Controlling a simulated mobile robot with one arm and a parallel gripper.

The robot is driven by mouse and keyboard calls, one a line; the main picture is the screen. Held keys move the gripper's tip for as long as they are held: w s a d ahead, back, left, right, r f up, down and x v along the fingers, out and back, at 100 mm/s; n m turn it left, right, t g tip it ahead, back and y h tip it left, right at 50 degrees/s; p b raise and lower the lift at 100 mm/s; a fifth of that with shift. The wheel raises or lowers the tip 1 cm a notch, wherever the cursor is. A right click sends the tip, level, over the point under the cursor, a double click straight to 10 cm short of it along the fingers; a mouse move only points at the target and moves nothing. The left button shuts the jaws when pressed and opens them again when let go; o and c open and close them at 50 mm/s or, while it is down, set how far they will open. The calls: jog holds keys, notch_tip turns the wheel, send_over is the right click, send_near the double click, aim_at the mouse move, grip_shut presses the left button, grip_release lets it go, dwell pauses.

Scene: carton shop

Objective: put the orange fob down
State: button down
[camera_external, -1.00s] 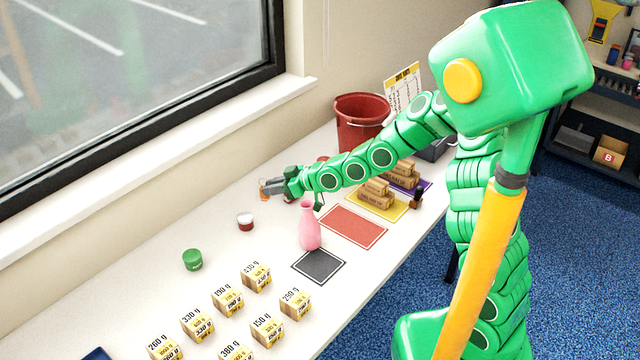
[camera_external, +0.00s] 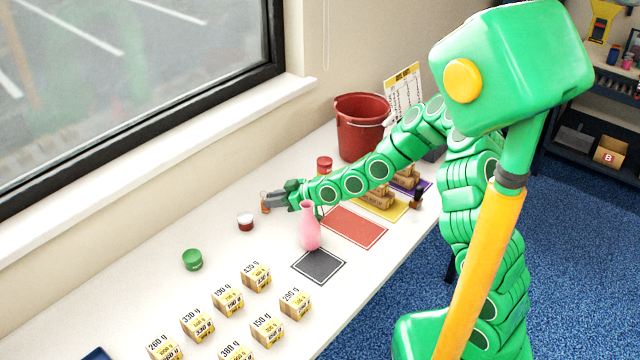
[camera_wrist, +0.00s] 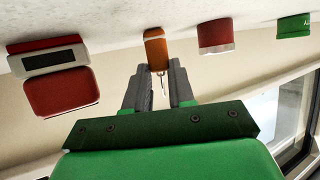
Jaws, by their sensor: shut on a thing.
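The orange fob (camera_external: 265,208) is at the far side of the white table, at the tip of my outstretched arm. My gripper (camera_external: 268,201) points left and is shut on it, low over the table. In the wrist view the orange fob (camera_wrist: 156,52) shows just beyond the fingertips of my gripper (camera_wrist: 160,78), with a thin metal piece between the fingers. The fob's far end is close to the table surface (camera_wrist: 115,25); I cannot tell whether it touches.
A pink vase (camera_external: 310,230) is nearer, below my forearm. Several weight-marked boxes (camera_external: 257,277) stand in front.

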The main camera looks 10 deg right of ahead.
jog(key=c, duration=1)
grip_release()
jog(key=shift+o, duration=0.2)
jog(key=shift+r, duration=0.1)
jog(key=shift+v, duration=6)
